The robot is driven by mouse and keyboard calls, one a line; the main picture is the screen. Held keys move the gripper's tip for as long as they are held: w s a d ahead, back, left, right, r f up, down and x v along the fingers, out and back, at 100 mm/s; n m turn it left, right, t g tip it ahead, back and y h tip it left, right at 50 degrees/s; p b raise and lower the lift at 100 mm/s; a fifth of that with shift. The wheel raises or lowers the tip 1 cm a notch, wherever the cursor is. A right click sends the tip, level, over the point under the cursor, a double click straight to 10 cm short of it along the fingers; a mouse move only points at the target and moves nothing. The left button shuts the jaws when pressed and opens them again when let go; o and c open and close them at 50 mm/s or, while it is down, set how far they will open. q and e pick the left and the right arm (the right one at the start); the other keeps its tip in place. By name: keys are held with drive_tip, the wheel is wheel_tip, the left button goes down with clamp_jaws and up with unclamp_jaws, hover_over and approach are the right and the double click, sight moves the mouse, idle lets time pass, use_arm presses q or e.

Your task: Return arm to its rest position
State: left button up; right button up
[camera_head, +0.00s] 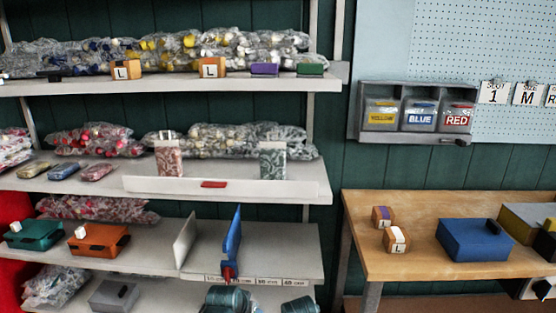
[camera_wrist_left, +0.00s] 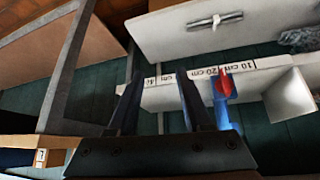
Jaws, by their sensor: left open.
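My left gripper (camera_wrist_left: 158,78) shows in the left wrist view as two dark fingers spread apart, with nothing between them. Past the fingertips is the white shelf edge with length labels (camera_wrist_left: 190,92). A blue upright piece with a red part (camera_wrist_left: 222,88) stands to the right of the fingers, apart from them as far as I can tell. In the head view this blue piece (camera_head: 233,240) stands on the third shelf. Neither gripper shows in the head view.
A shelf rack (camera_head: 170,86) with bagged goods and small boxes fills the left. A wooden table (camera_head: 365,215) at right holds a blue box (camera_head: 475,240) and two small labelled boxes. Bins (camera_head: 417,108) hang above it. Teal spools (camera_head: 226,299) sit low at the shelf front.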

use_arm(q)
drive_tip(key=s+d+f+m+g+y, duration=0.1)
drive_tip(key=s+d+f+g+y, duration=0.15)
drive_tip(key=s, duration=0.55)
drive_tip(key=s+d+f+g+y, duration=0.1)
drive_tip(key=s+g, duration=0.3)
drive_tip(key=s, duration=0.3)
wheel_tip(320, 180, up, 14)
drive_tip(key=p, duration=1.4)
drive_tip(key=shift+s+a, duration=0.25)
